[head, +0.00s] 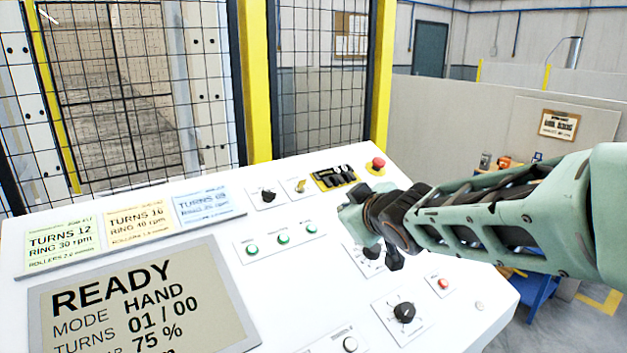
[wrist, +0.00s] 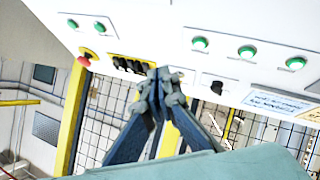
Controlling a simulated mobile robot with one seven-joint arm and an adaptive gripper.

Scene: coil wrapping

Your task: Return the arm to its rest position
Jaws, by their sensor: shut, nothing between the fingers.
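My arm reaches in from the right in the head view, over the right part of the white sloping control panel (head: 270,290). Its pale green and black end hangs above the panel, and the fingers cannot be made out clearly there. In the wrist view, my gripper (wrist: 160,78) is shut and empty, its grey fingertips together in front of the panel, which appears upside down. I cannot tell how far the fingertips are from the panel face. The arm hides part of the panel's right side.
The panel carries a READY screen (head: 140,305), green buttons (head: 283,239), a black rotary knob (head: 404,312) and a red emergency stop (head: 378,163). A mesh fence with yellow posts (head: 254,80) stands behind. A blue cart (head: 535,293) stands at the right, below the arm.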

